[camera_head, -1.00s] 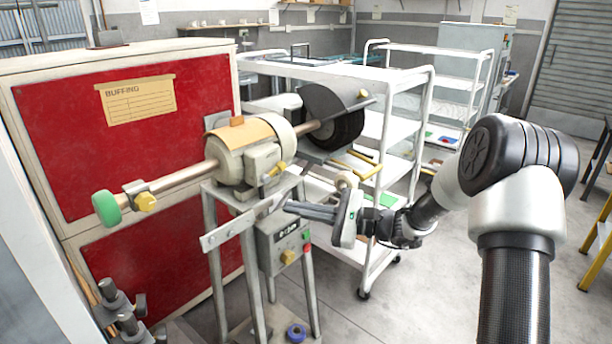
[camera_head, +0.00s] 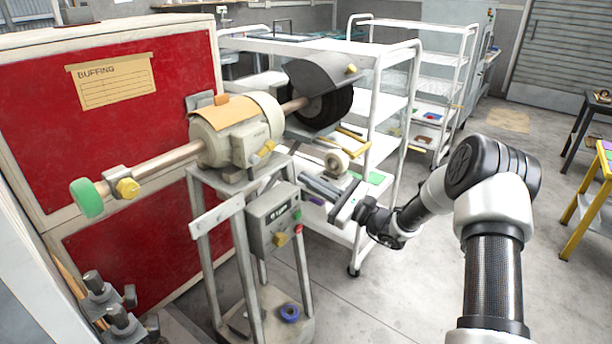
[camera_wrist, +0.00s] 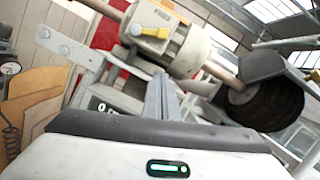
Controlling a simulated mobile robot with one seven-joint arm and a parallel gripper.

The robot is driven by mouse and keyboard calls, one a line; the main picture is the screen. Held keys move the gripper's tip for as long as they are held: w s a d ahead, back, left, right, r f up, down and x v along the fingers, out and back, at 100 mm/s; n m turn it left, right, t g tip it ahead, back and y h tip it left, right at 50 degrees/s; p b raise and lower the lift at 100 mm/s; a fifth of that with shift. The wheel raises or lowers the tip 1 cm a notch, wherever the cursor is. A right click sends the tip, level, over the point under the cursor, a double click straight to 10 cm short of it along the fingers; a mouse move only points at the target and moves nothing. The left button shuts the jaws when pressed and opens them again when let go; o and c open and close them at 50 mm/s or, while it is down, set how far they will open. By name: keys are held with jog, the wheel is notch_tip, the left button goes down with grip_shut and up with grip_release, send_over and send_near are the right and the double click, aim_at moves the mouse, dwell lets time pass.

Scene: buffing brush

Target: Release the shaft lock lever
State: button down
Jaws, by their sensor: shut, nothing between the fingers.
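The buffing machine's motor (camera_head: 238,130) sits on a grey stand, with its shaft running out both sides. A small yellow lever (camera_head: 266,148) is on the motor's near side, seemingly the shaft lock lever; in the wrist view the yellow lever (camera_wrist: 150,31) shows at the top, angled slightly. My gripper (camera_head: 304,181) is to the right of the lever and lower in the picture, apart from it. Its two fingers are together and empty, and in the wrist view the fingers (camera_wrist: 161,78) point up toward the motor.
A grey control box (camera_head: 273,222) with a yellow knob hangs on the stand below the motor. A dark buffing wheel (camera_head: 325,104) under a guard is at the right shaft end, a green wheel (camera_head: 87,198) at the left. A white cart (camera_head: 395,103) stands behind my gripper.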

aim_at(274, 143)
jog(key=x, duration=0.7)
jog(key=shift+w+a+r, duration=0.1)
jog(key=shift+a, duration=0.2)
jog(key=r, duration=0.2)
jog(key=s+r+p, duration=0.1)
jog(key=shift+a+r, duration=0.4)
